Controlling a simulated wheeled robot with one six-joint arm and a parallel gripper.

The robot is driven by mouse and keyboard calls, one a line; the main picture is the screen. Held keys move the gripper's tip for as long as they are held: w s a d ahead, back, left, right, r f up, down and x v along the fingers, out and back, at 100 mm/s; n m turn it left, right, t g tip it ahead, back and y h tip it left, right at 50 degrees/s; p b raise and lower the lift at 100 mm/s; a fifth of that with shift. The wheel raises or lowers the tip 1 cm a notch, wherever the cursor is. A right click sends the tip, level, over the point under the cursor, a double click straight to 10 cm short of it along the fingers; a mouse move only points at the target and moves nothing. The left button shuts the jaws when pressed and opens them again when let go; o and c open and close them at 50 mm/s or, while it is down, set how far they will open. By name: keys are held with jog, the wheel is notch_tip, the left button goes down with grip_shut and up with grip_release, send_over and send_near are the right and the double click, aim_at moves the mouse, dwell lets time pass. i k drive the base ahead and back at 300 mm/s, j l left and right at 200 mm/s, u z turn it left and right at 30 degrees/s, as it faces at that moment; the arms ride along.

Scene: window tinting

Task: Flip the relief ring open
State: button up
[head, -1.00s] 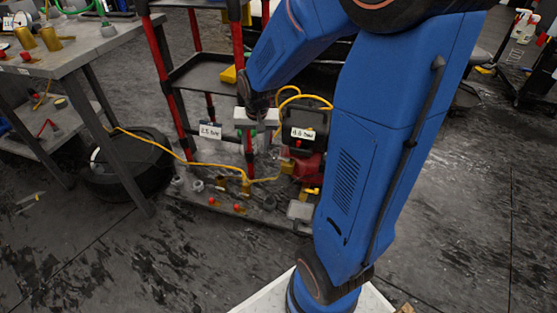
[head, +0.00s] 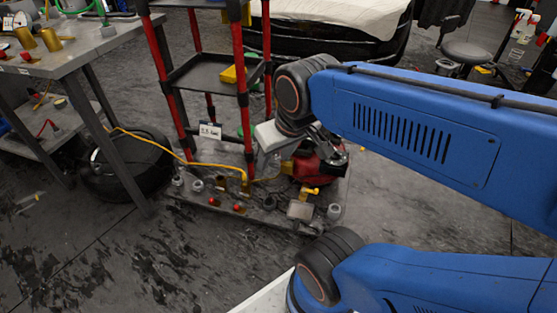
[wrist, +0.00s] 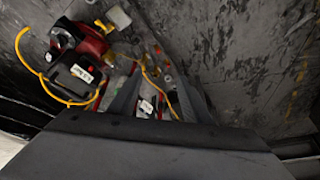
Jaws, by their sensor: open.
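I cannot make out the relief ring in either view; it is too small or hidden. A red machine (head: 322,166) stands on the cart's low shelf in the head view, partly covered by my arm. In the wrist view the red machine (wrist: 88,42) is at upper left, with a black labelled box (wrist: 75,75) and a yellow hose (wrist: 32,68) looping around it. My gripper (wrist: 157,85) is open and empty, with its two fingers apart above the shelf fittings. The machine lies left of the fingers in that view. In the head view my wrist hides most of the gripper.
The red-posted cart (head: 244,115) rises close to my wrist. Its low shelf (head: 225,206) carries several small fittings, a yellow handle (head: 309,192) and a white labelled card (head: 209,131). A grey workbench (head: 85,50) is at left. The floor in front is clear.

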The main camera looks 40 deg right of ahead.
aim_at(288, 161)
jog(key=z, duration=0.7)
